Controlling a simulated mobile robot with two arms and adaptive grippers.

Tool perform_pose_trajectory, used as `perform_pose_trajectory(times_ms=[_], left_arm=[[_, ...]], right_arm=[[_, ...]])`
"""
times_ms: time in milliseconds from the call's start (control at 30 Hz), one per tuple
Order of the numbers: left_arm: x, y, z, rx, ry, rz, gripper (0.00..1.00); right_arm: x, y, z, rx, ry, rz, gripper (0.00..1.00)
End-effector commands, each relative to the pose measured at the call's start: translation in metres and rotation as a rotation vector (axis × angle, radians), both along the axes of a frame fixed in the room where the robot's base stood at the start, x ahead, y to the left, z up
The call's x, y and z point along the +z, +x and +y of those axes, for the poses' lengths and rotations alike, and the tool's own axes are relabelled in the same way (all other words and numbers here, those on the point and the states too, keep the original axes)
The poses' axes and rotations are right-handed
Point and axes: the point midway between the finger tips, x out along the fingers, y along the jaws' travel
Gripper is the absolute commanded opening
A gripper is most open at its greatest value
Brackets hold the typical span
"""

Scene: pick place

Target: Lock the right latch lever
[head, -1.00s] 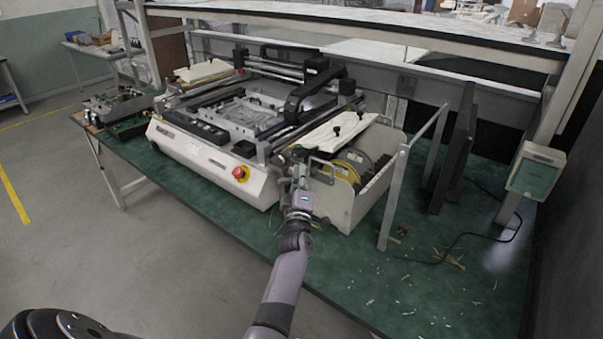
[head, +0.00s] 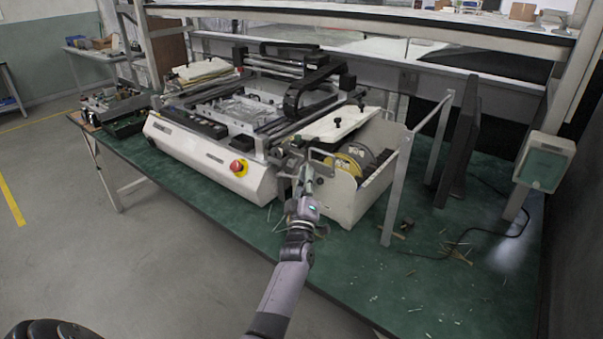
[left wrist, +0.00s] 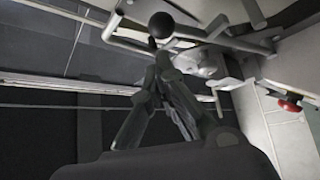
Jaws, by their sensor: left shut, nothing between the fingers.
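The white pick-and-place machine (head: 215,168) stands on the green-topped table. A thin metal lever and bracket (head: 322,154) show at its front right corner, beside the reel bay. In the left wrist view a black ball knob (left wrist: 161,25) sits just beyond my fingertips, near pale metal bars; I cannot tell whether they touch. My left gripper (head: 308,176) is at that front right corner, in front of the lever. Its fingers (left wrist: 163,62) are closed together with nothing between them. The latch position is too small to tell. My right gripper is not in view.
A red stop button (head: 238,167) is left of my gripper on the machine front. Yellow and grey reels (head: 345,167) lie in the bay to the right. A metal post (head: 397,190) stands farther right. The table's front right (head: 420,285) is mostly clear, with small scraps and a cable.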

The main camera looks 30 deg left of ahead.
Motion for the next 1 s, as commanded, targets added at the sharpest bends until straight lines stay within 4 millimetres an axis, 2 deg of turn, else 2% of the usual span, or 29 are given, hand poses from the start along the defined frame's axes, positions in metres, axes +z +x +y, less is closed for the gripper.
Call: perform_pose_trajectory(times_ms=[33, 100, 400, 1000], left_arm=[[-0.012, 0.000, -0.002, -0.001, 0.028, 0.000, 0.00], [-0.018, -0.001, -0.006, -0.001, 0.018, -0.001, 0.00], [-0.036, -0.001, -0.013, 0.000, 0.018, 0.000, 0.00], [-0.041, -0.001, -0.014, 0.000, 0.018, 0.000, 0.00]], right_arm=[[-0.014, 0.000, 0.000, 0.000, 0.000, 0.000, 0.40], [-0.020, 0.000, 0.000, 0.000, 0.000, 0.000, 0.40], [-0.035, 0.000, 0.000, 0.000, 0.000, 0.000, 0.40], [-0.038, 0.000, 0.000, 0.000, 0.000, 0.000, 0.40]])
